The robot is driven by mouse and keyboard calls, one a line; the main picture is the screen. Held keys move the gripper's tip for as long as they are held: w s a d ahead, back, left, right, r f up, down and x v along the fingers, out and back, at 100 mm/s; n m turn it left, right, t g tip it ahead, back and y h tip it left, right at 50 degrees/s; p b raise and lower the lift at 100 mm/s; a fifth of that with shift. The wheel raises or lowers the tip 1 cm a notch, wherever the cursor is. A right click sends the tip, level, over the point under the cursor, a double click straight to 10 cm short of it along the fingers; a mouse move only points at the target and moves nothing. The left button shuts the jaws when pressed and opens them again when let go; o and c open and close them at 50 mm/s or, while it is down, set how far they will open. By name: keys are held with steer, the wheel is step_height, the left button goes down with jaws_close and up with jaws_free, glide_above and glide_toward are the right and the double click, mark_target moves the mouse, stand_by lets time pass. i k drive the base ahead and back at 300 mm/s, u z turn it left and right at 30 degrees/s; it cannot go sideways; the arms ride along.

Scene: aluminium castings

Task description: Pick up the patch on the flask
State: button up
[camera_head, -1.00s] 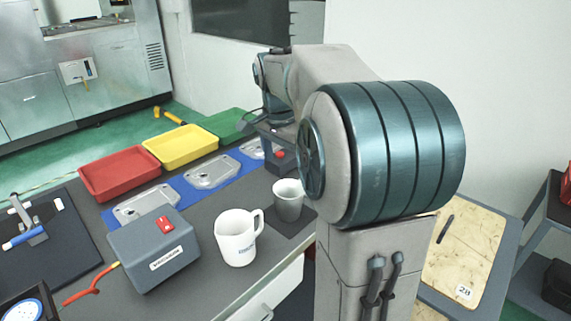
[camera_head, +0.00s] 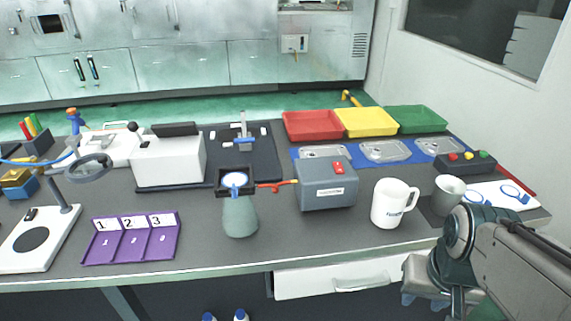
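The flask (camera_head: 240,219) is a grey-green conical vessel standing upright near the table's front edge, left of the grey box. A dark square piece (camera_head: 220,188) sits at its mouth. What seems to be my gripper (camera_head: 422,298) hangs at the lower right, below my arm's joint and in front of the table, well to the right of the flask. Its fingers are small and partly hidden, so their opening is unclear. I see nothing held in it.
The grey box (camera_head: 326,188) with a red switch stands right of the flask; a red-orange tool (camera_head: 276,185) lies between. A white mug (camera_head: 389,205) and grey cup (camera_head: 447,196) stand farther right. A purple numbered tray (camera_head: 132,238) lies left. An open drawer (camera_head: 335,281) juts out below.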

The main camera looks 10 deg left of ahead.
mark_target(233, 180)
steer(key=i, duration=0.45)
steer(key=u, duration=4)
steer(key=i, duration=0.85)
steer(key=z, duration=2.7)
